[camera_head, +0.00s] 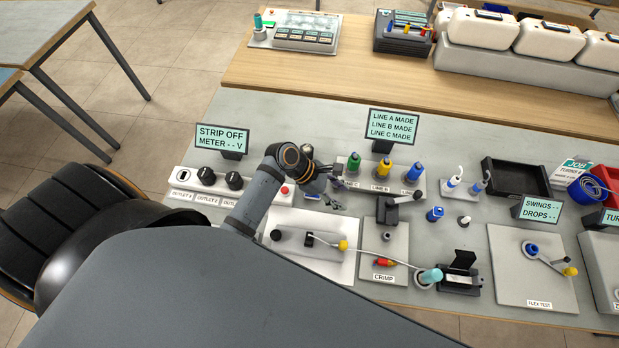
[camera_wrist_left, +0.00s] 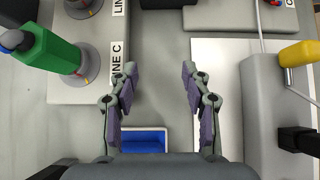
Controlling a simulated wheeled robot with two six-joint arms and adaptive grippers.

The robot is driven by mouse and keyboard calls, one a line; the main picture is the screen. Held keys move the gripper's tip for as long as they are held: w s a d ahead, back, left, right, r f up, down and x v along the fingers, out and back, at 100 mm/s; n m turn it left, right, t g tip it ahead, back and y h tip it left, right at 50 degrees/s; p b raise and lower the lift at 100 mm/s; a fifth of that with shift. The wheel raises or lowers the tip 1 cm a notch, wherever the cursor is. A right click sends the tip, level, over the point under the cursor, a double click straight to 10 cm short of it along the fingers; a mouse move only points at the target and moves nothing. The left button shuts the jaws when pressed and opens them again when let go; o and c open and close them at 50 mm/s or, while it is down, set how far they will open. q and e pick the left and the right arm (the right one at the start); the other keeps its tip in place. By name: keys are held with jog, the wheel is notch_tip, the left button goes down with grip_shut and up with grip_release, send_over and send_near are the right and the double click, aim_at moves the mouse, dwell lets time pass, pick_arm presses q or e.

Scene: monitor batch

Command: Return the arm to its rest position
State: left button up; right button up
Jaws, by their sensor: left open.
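My left arm (camera_head: 257,195) reaches in from the left over the grey workbench. Its gripper (camera_head: 335,194) is over the bench in front of the LINE C label. In the left wrist view the gripper (camera_wrist_left: 158,80) has its two fingers spread apart with nothing between them. A small blue tray (camera_wrist_left: 143,141) lies below it, partly hidden by the gripper body. The green connector (camera_wrist_left: 52,50) stands on its stand beside the gripper, apart from the fingers. My right gripper does not show.
The green (camera_head: 353,162), yellow (camera_head: 385,170) and blue (camera_head: 414,172) connectors stand behind the gripper. An outlet strip (camera_head: 235,190) lies left of it. A white board with a grey block (camera_head: 290,240) and the crimp station (camera_head: 385,250) are in front. Display signs (camera_head: 222,139) rise behind.

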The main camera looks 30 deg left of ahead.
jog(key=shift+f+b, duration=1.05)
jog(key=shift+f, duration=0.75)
